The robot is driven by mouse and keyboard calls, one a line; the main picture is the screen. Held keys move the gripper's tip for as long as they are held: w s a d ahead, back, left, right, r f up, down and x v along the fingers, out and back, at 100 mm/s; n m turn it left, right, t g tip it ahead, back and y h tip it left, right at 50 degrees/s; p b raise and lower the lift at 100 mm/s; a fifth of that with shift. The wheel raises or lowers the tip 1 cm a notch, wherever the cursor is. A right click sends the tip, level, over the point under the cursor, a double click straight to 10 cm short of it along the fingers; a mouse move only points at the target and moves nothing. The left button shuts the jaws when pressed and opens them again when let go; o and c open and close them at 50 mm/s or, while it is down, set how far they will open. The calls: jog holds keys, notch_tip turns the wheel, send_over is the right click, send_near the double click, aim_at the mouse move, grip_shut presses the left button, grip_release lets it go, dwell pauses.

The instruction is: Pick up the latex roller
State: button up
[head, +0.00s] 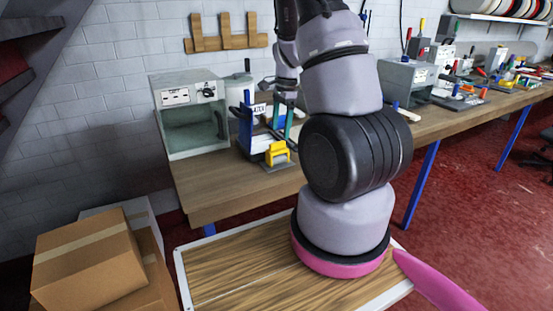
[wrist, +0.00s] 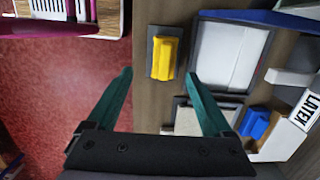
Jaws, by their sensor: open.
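My gripper (head: 281,122) is open and empty above the near end of the workbench, beside the LATEX label (head: 259,108). In the wrist view its teal fingers (wrist: 158,76) are spread wide. A yellow block on a dark grey base (wrist: 165,57), probably the latex roller, lies at the bench edge just beyond the fingertips, toward the right one. It also shows in the head view as the yellow piece (head: 277,153) at the front of the blue-framed latex station (head: 247,130). A blue block (wrist: 254,123) sits near the label, right of the right finger.
A grey cabinet with a dark window (head: 190,115) stands left of the station. A pale tray (wrist: 228,55) lies right of the yellow block. Cardboard boxes (head: 88,262) stand at lower left. More machines (head: 408,82) line the bench to the right. Red floor (wrist: 60,75) is open left of the bench.

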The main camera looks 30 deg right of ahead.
aim_at(277, 149)
jog(key=f, duration=0.5)
jog(key=shift+a, duration=0.3)
jog(key=f, duration=0.5)
jog(key=shift+w+a, duration=0.3)
jog(key=shift+w, duration=0.1)
grip_shut()
